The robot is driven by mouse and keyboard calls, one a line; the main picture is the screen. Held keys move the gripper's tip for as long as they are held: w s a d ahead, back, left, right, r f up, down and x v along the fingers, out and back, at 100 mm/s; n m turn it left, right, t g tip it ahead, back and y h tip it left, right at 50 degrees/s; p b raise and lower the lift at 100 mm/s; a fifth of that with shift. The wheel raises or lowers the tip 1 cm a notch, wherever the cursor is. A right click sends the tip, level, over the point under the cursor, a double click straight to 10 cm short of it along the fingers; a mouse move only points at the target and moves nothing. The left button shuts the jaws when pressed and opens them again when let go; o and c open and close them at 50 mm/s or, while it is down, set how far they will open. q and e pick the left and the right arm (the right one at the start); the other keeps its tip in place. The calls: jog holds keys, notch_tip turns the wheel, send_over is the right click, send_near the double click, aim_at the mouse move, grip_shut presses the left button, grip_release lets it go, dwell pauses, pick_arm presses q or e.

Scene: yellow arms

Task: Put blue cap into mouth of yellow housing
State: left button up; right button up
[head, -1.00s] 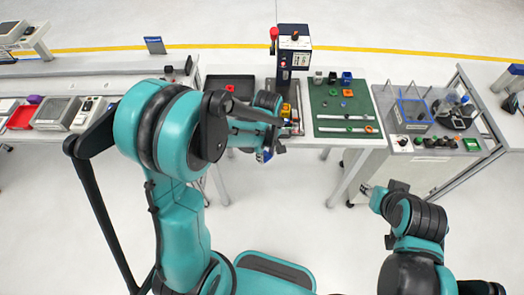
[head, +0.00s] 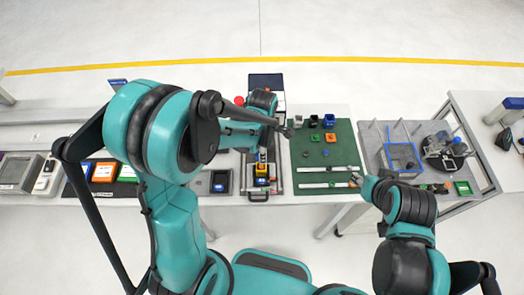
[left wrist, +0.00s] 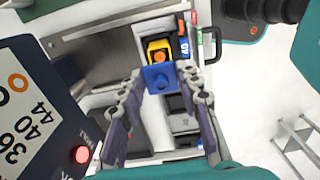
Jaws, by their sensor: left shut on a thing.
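The blue cap (left wrist: 158,79) is held between the fingers of my left gripper (left wrist: 160,93), seen in the left wrist view. The yellow housing (left wrist: 151,46) is just beyond the cap in that view, with an orange round part in its middle; the cap covers its near side. I cannot tell whether cap and housing touch. In the head view my left gripper (head: 263,152) is over the fixture that holds the yellow housing (head: 260,196). My right gripper (head: 366,186) hangs near the bench's front edge, its fingers too small to read.
A black machine with a red button (head: 239,101) stands behind the fixture. A green mat (head: 340,165) with several small parts and white rails lies to its right. A grey tray (head: 220,182) is to its left. A blue-framed clear box (head: 400,157) is farther right.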

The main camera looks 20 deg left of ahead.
pick_arm(q)
jog(key=shift+w+r, duration=0.1)
jog(key=shift+w, duration=0.05)
jog(key=shift+s, duration=0.2)
jog(key=shift+f, duration=0.2)
jog(key=shift+w+f+b, duration=0.1)
jog(key=shift+f+b, duration=0.75)
jog(key=shift+f, duration=0.05)
jog(key=shift+f+b, duration=1.1)
jog(key=shift+f, duration=0.45)
jog(key=shift+f+b, duration=0.75)
jog(key=shift+f, duration=0.2)
jog(key=o, duration=0.9)
jog(key=shift+c, duration=0.2)
